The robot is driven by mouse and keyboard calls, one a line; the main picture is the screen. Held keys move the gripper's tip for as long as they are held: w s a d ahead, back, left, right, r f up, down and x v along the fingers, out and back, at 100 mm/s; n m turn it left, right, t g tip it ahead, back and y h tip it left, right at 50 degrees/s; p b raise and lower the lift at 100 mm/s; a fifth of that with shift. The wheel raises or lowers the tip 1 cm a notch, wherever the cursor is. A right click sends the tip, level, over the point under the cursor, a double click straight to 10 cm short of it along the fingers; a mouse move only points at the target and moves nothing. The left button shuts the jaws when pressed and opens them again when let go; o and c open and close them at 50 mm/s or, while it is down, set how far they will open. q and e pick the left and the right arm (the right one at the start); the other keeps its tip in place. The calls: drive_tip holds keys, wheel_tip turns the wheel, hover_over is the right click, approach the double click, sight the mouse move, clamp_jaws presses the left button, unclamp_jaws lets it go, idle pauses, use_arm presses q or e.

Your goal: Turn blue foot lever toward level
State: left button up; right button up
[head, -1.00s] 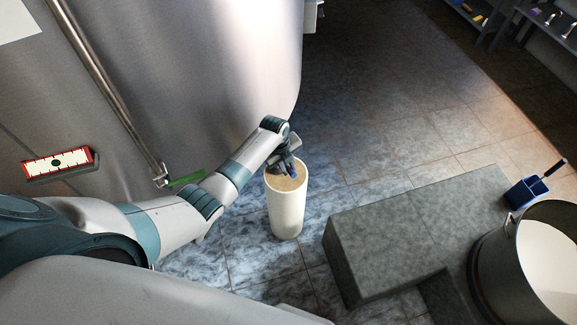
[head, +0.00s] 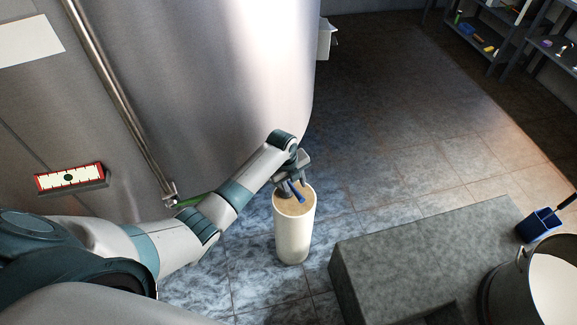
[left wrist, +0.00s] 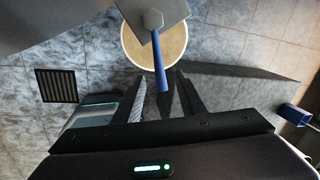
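The blue foot lever (head: 298,191) sticks out over the tan top of a pale round post (head: 294,235). In the left wrist view the lever (left wrist: 161,66) runs straight down from a grey hexagonal hub (left wrist: 152,19) toward my gripper. My left gripper (head: 289,188) is over the post at the lever. In the left wrist view its two dark fingers (left wrist: 162,88) are apart, one on each side of the lever's free end, with gaps showing. I cannot tell how deep the lever lies between them. My right gripper is not in view.
The big steel tank (head: 220,90) rises at the left behind my arm, with a slanted pipe (head: 118,98) and a red-framed gauge (head: 70,178). A grey stone step (head: 425,245) stands right of the post. A steel pot (head: 545,285) and blue bucket (head: 538,225) are farther right. Floor behind is clear.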

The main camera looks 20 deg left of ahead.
use_arm(q)
wheel_tip(320, 180, up, 13)
drive_tip(key=s+a+b, duration=0.1)
drive_tip(key=s, duration=0.1)
drive_tip(key=shift+a+f+b, duration=0.2)
drive_tip(key=shift+b, duration=0.2)
drive_tip(key=s+a+f+n+b, duration=0.1)
drive_tip(key=s+f+n, duration=0.35)
drive_tip(key=f, duration=0.75)
drive_tip(key=s+a+f+n, duration=0.1)
drive_tip(key=s+f+n, duration=0.4)
drive_tip(key=f, duration=0.7)
drive_tip(key=s+a+f+n+b, duration=0.1)
drive_tip(key=s+f+n, duration=0.3)
drive_tip(key=s+f, duration=0.55)
drive_tip(key=s+f+n, duration=0.3)
drive_tip(key=s+f, duration=0.3)
drive_tip(key=s, duration=0.6)
drive_tip(key=s+d+f+n+y+b, duration=0.1)
drive_tip(key=s+f+n, duration=0.2)
drive_tip(key=s+f, duration=0.4)
drive_tip(key=s+f+n+b, duration=0.1)
drive_tip(key=s+f+n, duration=0.2)
drive_tip(key=s, duration=1.4)
wheel_tip(320, 180, down, 4)
drive_tip(key=shift+d+f+g, duration=0.2)
drive_tip(key=shift+d+g, duration=0.1)
drive_tip(key=shift+g, duration=0.1)
drive_tip(key=shift+n, duration=0.25)
